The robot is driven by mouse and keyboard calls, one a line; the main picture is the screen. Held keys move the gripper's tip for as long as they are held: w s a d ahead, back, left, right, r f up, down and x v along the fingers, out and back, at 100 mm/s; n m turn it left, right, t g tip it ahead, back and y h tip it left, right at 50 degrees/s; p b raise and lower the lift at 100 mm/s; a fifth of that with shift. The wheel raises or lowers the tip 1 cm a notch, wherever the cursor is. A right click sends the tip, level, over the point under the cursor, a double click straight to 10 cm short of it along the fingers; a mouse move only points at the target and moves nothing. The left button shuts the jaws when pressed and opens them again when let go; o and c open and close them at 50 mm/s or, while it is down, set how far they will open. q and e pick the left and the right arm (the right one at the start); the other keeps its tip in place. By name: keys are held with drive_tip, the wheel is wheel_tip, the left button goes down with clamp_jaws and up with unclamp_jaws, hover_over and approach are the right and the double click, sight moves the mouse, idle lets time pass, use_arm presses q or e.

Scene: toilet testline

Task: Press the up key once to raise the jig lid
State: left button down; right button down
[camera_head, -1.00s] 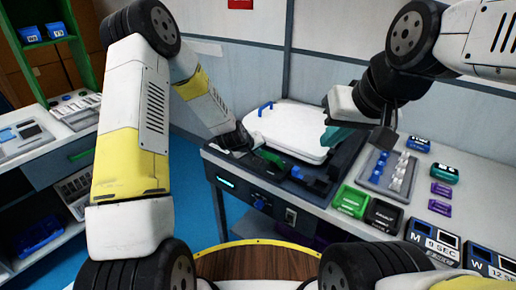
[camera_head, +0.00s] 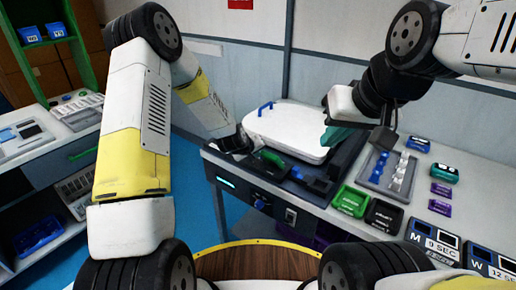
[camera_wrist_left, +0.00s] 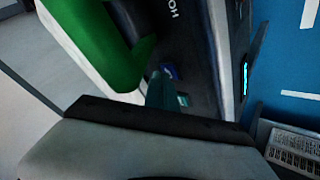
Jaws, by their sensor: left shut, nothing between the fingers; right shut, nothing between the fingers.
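The jig on the bench has a white lid (camera_head: 292,130) with a blue handle (camera_head: 265,107); the lid lies flat and looks down. A green part (camera_head: 275,158) is at its front left and fills the upper left of the left wrist view (camera_wrist_left: 105,45). My left gripper (camera_head: 252,150) is over the jig's left front corner. In the left wrist view its teal fingers (camera_wrist_left: 163,90) are together and empty, by a small blue key (camera_wrist_left: 170,72) on a dark panel with partial white letters. Whether they touch it, and whether it is the up key, I cannot tell. My right gripper (camera_head: 338,135) is shut, above the jig's right side.
The bench front has a cyan light strip (camera_head: 226,183) and a blue knob (camera_head: 258,204). Green (camera_head: 350,200) and black (camera_head: 384,214) boxes, a grey tray (camera_head: 374,180) and timer boxes (camera_head: 434,238) stand to the right. A second bench is at left.

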use_arm(q)
drive_tip(key=shift+s+a+f, duration=0.1)
drive_tip(key=shift+s+f, duration=0.15)
drive_tip(key=shift+f, duration=0.3)
idle(0.5)
drive_tip(key=shift+w+r, duration=0.15)
drive_tip(key=shift+r, duration=3.35)
